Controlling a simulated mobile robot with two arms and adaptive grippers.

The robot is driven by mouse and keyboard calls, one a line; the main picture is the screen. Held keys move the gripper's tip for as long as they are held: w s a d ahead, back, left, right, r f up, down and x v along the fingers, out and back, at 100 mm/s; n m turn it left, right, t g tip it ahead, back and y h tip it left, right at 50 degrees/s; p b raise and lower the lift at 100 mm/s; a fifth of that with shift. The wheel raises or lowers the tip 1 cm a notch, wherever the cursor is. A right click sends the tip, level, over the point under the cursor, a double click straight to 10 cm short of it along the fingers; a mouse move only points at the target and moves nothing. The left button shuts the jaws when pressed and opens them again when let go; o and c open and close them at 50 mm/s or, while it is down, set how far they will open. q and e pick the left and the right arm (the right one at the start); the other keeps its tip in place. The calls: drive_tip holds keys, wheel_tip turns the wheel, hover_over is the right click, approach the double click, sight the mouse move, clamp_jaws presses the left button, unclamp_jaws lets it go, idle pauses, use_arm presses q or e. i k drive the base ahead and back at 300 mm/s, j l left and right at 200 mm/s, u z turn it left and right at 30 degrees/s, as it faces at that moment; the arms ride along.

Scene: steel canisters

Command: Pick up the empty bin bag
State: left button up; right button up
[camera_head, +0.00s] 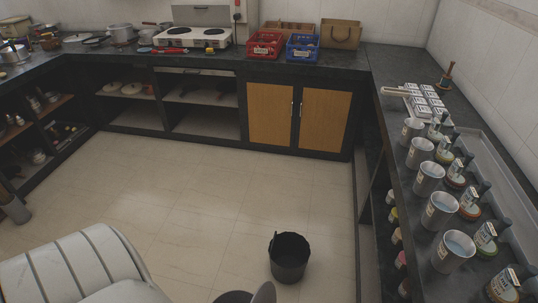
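A black bin (289,262) stands upright on the tiled floor, low and right of the middle. Its rim looks uneven and dark, and I cannot tell whether a bin bag lines it. No separate bin bag is clearly visible. A dark round object (232,297) and a grey oval piece (264,293) are cut off by the bottom edge, left of the bin. Neither of my grippers is in view.
The right counter (402,188) holds several steel canisters (428,178) and small jars. The middle floor (190,195) is clear.

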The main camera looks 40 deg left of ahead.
sight(289, 252)
drive_tip(key=i+u, duration=0.1)
drive_tip(key=u, duration=0.3)
drive_tip(key=l+u, duration=0.1)
drive_tip(key=u, duration=0.3)
drive_tip(key=i+l+u, duration=0.1)
drive_tip(key=u, duration=0.3)
drive_tip(key=k+j+u, duration=0.25)
drive_tip(key=k+j, duration=0.3)
drive_tip(key=k, duration=0.1)
